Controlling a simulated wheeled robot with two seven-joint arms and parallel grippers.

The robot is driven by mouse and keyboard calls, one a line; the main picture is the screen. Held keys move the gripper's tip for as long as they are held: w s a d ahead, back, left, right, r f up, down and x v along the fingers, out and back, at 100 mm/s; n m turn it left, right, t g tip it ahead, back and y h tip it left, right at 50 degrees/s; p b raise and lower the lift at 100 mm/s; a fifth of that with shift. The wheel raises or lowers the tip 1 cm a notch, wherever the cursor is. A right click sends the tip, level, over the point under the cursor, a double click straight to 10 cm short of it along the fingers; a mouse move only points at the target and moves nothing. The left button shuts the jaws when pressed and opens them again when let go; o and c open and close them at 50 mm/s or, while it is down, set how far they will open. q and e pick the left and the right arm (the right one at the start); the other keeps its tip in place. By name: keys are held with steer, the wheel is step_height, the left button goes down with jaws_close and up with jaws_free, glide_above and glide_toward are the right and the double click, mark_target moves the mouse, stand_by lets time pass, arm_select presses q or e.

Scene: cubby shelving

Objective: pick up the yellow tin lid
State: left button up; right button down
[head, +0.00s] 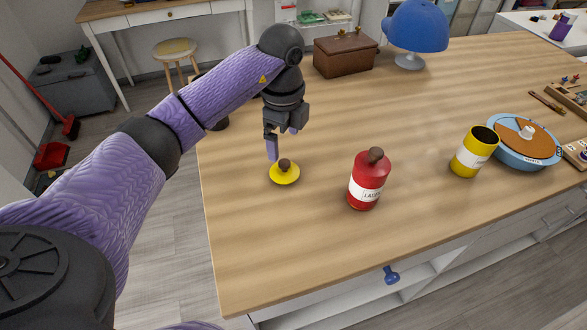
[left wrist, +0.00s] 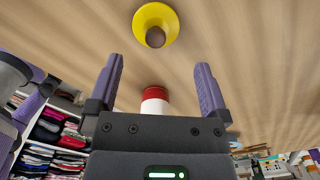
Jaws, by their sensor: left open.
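The yellow tin lid (head: 284,176), a round disc with a brown knob, lies on the wooden table near its left edge. It also shows in the left wrist view (left wrist: 165,18), at the top, beyond the fingertips. My left gripper (head: 275,146) is just above and behind the lid, pointing down, and does not touch it. In the left wrist view its two purple fingers (left wrist: 156,80) are wide apart with nothing between them. A yellow tin (head: 472,155) with a dark open top and a white label stands to the right. My right gripper is not in view.
A red bottle (head: 367,182) with a brown stopper stands right of the lid. A blue round container (head: 522,153) is farther right. A brown box (head: 345,56) and a blue lamp (head: 415,28) stand at the back. The table's middle is clear.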

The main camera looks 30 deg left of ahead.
mark_target(284, 162)
arm_select(q)
steer(key=f, duration=0.2)
steer(key=f+b, duration=0.1)
steer(key=f, duration=0.2)
steer(key=f+b, duration=0.1)
steer(key=f, duration=0.2)
steer(key=shift+s+d, duration=0.1)
steer(key=shift+s, duration=0.2)
steer(key=shift+r, duration=0.1)
steer(key=c, duration=0.9)
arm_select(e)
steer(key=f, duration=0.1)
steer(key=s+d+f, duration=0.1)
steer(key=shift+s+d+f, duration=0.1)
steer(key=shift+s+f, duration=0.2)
